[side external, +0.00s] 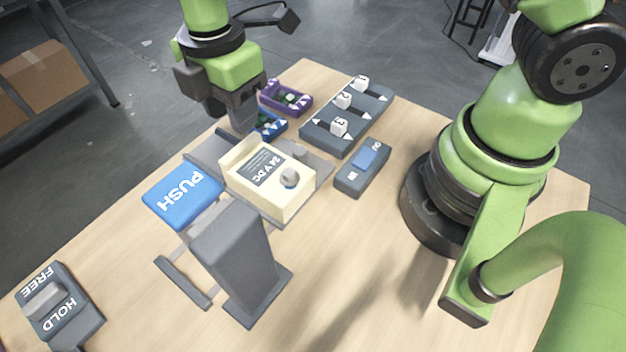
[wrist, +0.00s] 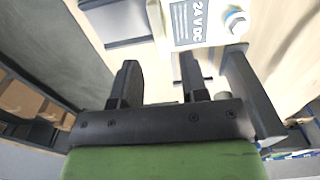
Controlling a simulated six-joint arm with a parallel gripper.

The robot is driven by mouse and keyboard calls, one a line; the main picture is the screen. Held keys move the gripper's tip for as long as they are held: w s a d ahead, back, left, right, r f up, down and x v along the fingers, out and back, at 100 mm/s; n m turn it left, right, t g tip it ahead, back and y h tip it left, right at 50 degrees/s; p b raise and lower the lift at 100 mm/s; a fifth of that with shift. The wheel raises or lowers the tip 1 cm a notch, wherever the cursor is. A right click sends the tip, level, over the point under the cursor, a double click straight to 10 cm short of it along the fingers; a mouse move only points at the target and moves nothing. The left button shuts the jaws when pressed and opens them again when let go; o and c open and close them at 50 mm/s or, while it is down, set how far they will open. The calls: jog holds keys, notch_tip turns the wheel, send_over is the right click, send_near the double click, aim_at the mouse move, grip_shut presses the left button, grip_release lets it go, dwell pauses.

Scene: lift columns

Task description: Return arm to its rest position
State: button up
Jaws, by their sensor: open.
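My gripper (side external: 238,112) is at the upper middle in the side external view, beyond the cream box and above the table. In the wrist view its two dark fingers (wrist: 160,78) stand apart with nothing between them. The cream box (side external: 268,178), marked 24 V DC and with a round knob, rests on a grey platform (side external: 312,168) between grey uprights. It also shows in the wrist view (wrist: 203,22), ahead of the fingers and to the right. I cannot tell whether a finger touches anything.
A blue PUSH plate (side external: 182,194) and a grey column (side external: 238,258) stand near the box. A FREE/HOLD slider (side external: 58,305), a numbered panel (side external: 347,116), a rocker switch (side external: 362,168), a purple bin (side external: 286,97) and a blue bin (side external: 268,126) surround it. The front right tabletop is clear.

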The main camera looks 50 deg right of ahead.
jog(key=s+d+r+m+t+y, duration=0.1)
jog(key=s+d+r+m+t, duration=0.2)
jog(key=r+m, duration=0.4)
jog(key=s+d+r+m+y, duration=0.1)
jog(key=s+d+r+m, duration=0.3)
jog(key=r, duration=0.4)
jog(key=s+d+r+m+t, duration=0.3)
jog(key=s+d+m+t, duration=0.1)
jog(key=s+m, duration=0.5)
jog(key=shift+d+r+m, duration=0.35)
jog(key=shift+r+m, duration=0.05)
jog(key=shift+m, duration=0.5)
